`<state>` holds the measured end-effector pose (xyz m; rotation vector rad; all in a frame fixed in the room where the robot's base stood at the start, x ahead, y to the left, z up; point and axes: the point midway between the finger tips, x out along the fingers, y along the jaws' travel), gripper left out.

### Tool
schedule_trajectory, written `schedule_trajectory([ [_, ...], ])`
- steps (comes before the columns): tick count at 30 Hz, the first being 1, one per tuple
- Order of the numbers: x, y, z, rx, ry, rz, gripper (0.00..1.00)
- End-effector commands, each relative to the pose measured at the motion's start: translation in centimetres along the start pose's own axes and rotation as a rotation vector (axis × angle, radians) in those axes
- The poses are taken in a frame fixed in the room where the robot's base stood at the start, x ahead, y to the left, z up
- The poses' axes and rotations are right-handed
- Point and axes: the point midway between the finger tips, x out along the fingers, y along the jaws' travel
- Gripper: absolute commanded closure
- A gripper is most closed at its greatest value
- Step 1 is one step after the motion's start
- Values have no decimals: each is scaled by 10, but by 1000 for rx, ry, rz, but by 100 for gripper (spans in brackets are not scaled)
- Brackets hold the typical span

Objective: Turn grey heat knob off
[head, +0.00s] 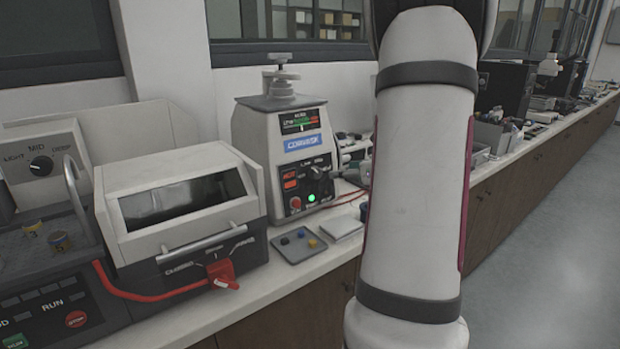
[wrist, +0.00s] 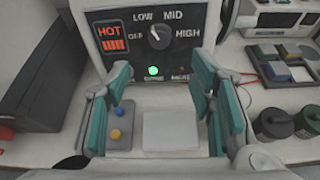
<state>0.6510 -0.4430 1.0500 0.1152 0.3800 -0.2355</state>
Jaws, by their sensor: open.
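The heat knob (wrist: 160,39) is a dark grey dial with a pale pointer on the press's black control panel. OFF, LOW, MID and HIGH are printed around it. The pointer looks tilted up and left, near LOW, though it is small. The knob also shows in the head view (head: 318,174) on the front of the mounting press (head: 283,135). My gripper (wrist: 161,72) is open and empty, its teal-padded fingers spread to either side below the knob and apart from it. In the head view my arm hides most of the gripper.
A lit HOT sign (wrist: 111,39) is left of the knob, a green lamp (wrist: 153,71) below it. A grey tray (head: 298,246) with small coloured pieces and a white pad (wrist: 171,131) lie in front of the press. A white hooded machine (head: 180,200) stands at left.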

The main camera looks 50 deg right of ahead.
Motion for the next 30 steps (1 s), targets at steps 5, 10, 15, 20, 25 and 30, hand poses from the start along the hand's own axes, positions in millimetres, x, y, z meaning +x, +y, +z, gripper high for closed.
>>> schedule_trajectory([
  [5,37,2,-2,-2,3,5,50],
  [10,70,2,-2,-3,3,6,50],
  [15,97,2,-1,-3,3,5,50],
  [20,111,2,-1,-3,3,4,50],
  [25,116,2,0,-4,2,3,50],
  [30,116,2,0,-4,2,3,50],
])
